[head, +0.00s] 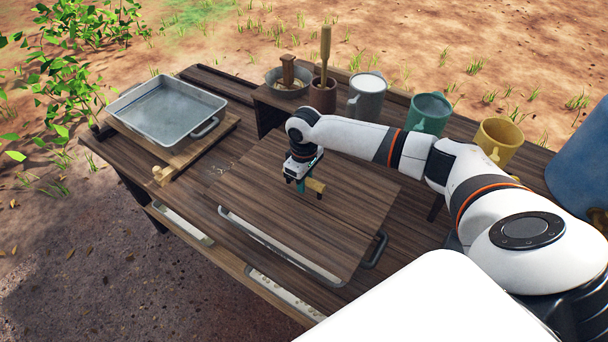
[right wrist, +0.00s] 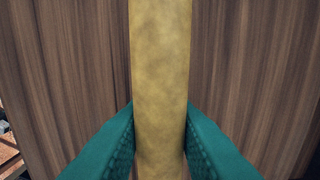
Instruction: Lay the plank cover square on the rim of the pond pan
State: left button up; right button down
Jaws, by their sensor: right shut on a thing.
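The plank cover (head: 250,190) is a dark brown wooden board at the middle of the bench, with a yellow handle (head: 317,186) on top. My right gripper (head: 302,185) is shut on that handle. In the right wrist view the handle (right wrist: 160,70) stands between the teal fingers, with the cover's wood (right wrist: 75,70) behind. The cover lies over the pond pan, whose grey rim (head: 280,246) shows along the front-left edge and whose dark handle (head: 375,251) sticks out at the right. Most of the pan is hidden. I cannot tell whether the cover touches the rim. My left gripper is out of view.
Another grey metal pan (head: 166,108) stands on a wooden board (head: 187,158) at the left. Behind are a bowl (head: 288,82), a brown pot (head: 322,96) and grey, green and yellow mugs (head: 497,140). A blue barrel (head: 585,160) is at the right. Metal strips lie along the front ledge.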

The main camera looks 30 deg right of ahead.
aim_at(304, 196)
jog(key=shift+w+f+b, duration=0.1)
jog(key=shift+f+b, duration=1.3)
jog(key=shift+f, duration=2.2)
jog(key=shift+f, duration=0.35)
jog(key=c, duration=1.1)
grip_release()
jog(key=shift+c, duration=0.2)
notch_tip(304, 196, up, 12)
jog(key=b, duration=0.3)
notch_tip(304, 196, up, 5)
jog(key=p, duration=0.6)
